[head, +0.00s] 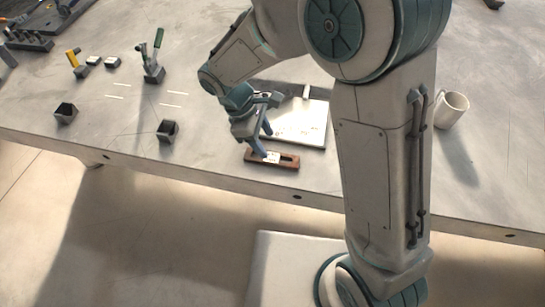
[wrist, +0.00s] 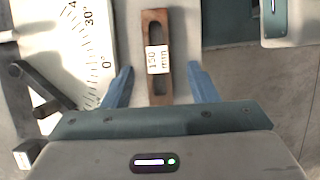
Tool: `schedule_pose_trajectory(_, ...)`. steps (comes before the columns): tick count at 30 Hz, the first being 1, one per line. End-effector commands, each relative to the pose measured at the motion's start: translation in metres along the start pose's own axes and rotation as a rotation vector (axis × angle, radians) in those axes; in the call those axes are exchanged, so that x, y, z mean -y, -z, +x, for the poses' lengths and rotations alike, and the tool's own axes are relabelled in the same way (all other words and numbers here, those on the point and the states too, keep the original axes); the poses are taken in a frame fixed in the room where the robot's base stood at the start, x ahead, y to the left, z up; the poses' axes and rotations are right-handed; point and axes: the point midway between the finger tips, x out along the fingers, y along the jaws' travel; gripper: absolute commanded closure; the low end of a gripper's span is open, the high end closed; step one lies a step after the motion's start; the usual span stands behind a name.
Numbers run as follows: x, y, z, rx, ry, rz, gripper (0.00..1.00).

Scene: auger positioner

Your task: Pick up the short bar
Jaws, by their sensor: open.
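A reddish-brown bar (head: 284,161) with a long slot and a white label lies near the table's front edge. In the wrist view the bar (wrist: 154,27) runs up the picture, and its label reads 150 mm. My gripper (head: 264,144) is just over the bar in the head view. In the wrist view its blue fingers (wrist: 161,72) are open, one on each side of the bar, with gaps between. Nothing is held. I cannot tell how far the fingertips are above the table.
A pale plate (head: 300,130) lies behind the bar; its degree scale (wrist: 88,50) shows in the wrist view. Dark bars (wrist: 35,85) lie left of it there. Two dark open boxes (head: 65,113) (head: 167,131) stand left, a white mug (head: 451,108) right. The table edge is close.

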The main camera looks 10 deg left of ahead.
Motion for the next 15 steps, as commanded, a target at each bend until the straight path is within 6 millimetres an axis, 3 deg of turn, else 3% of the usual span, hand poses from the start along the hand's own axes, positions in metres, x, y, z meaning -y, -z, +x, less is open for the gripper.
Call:
schedule_pose_trajectory(3, 0.000, -0.001, 0.017, 0.002, 0.001, 0.002, 0.47)
schedule_pose_trajectory(11, 0.000, -0.002, 0.038, 0.002, 0.002, 0.001, 0.47)
schedule_pose_trajectory(15, 0.001, -0.003, 0.060, 0.003, 0.003, 0.002, 0.47)
